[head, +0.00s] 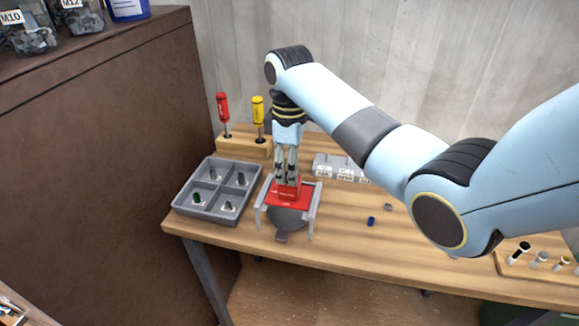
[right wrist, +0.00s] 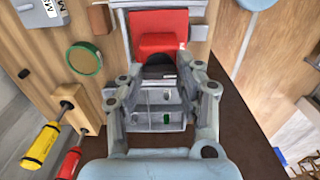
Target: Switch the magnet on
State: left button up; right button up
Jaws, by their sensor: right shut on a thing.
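A red block (head: 289,190) stands up from a flat red plate (head: 290,202) on a light grey stand (head: 313,215) at the front of the bench. A dark round disc (head: 287,218) lies under the stand. In the right wrist view the red block (right wrist: 160,43) and red plate (right wrist: 158,20) show beyond the fingertips (right wrist: 166,70). The fingers partly hide the block in the head view. Whether the magnet is on or off cannot be told. My left gripper is out of view.
A grey divided tray (head: 205,212) with small parts stands left of the stand. Red (head: 223,107) and yellow (head: 258,112) screwdrivers stand in a wooden block behind it. A blue cylinder (head: 371,221) and a wooden rack (head: 545,268) lie to the right. A brown cabinet (head: 95,140) rises at left.

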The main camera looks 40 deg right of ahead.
jog(key=o, duration=1.2)
jog(key=shift+c, duration=0.2)
notch_tip(320, 180, up, 8)
jog(key=shift+f, duration=0.25)
